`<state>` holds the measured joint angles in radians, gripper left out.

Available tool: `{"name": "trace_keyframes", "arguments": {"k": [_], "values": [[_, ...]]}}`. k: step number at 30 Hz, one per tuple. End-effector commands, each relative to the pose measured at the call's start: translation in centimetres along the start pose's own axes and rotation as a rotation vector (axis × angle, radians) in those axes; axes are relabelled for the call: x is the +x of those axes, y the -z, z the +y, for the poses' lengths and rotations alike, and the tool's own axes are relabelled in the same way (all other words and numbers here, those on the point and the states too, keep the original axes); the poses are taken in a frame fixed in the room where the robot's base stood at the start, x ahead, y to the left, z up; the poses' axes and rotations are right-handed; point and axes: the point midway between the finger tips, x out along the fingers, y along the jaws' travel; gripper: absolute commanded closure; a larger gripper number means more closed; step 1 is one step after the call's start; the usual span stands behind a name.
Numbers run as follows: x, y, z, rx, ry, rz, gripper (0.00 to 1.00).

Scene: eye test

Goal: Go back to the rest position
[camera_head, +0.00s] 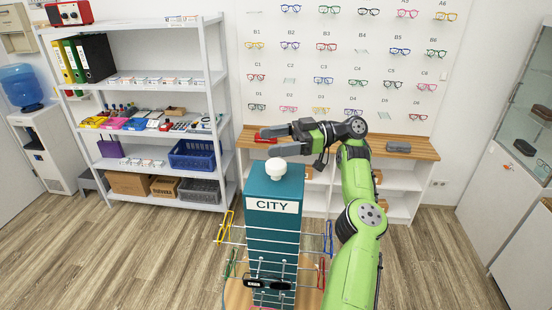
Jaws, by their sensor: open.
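My gripper (269,141) is at the end of my green arm, near the middle of the picture. Its two dark fingers point left and are spread apart. It appears in front of the wooden counter (415,147) below the wall of glasses. A small red object (264,138) shows by the fingertips. It seems to lie on the counter behind them, and I see nothing clearly gripped. My arm reaches up from the lower right, bends, and turns left.
A teal display stand (273,220) marked CITY, with a white knob and glasses on side racks, stands close below my gripper. A grey case (398,147) lies on the counter. A white shelf unit (215,60) stands left, and a cabinet (505,180) right.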

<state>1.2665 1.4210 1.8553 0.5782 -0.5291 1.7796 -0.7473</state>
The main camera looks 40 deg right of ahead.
Motion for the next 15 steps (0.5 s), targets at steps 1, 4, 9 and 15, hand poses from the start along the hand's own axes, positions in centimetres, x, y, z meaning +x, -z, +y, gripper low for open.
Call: {"name": "trace_keyframes", "arguments": {"k": [1, 4, 9, 15], "values": [[0.0, 1.4, 0.0, -0.002, -0.002, 0.0, 0.19], [0.0, 2.8, 0.0, 0.0, 0.0, 0.0, 0.19], [0.0, 3.2, 0.0, -0.001, 0.0, 0.001, 0.19], [0.0, 3.0, 0.0, 0.0, 0.0, 0.0, 0.19]]}}
